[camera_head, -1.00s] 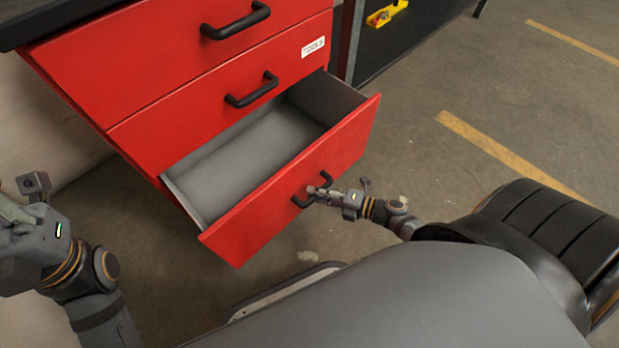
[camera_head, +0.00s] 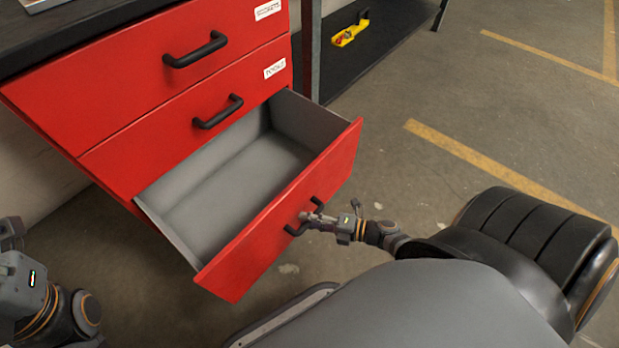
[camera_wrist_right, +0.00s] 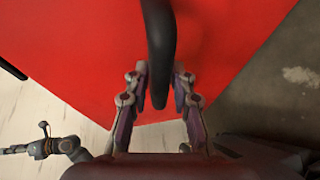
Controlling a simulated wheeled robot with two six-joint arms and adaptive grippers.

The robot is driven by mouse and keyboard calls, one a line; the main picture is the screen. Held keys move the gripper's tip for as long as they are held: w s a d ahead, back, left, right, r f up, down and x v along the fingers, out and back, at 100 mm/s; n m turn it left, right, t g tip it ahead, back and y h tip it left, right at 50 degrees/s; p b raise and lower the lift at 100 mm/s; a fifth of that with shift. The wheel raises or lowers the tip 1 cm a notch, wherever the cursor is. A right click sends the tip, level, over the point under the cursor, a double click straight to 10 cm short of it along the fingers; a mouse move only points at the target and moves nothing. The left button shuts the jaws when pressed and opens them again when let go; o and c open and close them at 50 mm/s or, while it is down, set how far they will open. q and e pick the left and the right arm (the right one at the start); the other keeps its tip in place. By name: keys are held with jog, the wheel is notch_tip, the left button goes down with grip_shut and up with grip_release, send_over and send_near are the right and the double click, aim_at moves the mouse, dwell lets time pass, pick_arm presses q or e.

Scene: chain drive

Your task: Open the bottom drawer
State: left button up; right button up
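The bottom drawer (camera_head: 268,232) of the red cabinet is pulled well out, and its grey inside looks empty. Its black handle (camera_head: 318,203) sits on the red front and also shows in the right wrist view (camera_wrist_right: 161,45). My right gripper (camera_head: 310,217) is at this handle. In the right wrist view, the fingers (camera_wrist_right: 159,80) stand on both sides of the bar and appear closed on it. My left gripper (camera_head: 12,235) is at the left edge, away from the cabinet. Its fingers are not clear enough to tell their state.
Two upper drawers, the middle (camera_head: 190,125) and the top (camera_head: 150,70), are shut. A dark worktop (camera_head: 70,45) lies above them. The concrete floor (camera_head: 400,90) to the right is clear.

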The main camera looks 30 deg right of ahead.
jog(key=shift+o, duration=1)
jog(key=v, duration=1.2)
jog(key=shift+r, duration=0.15)
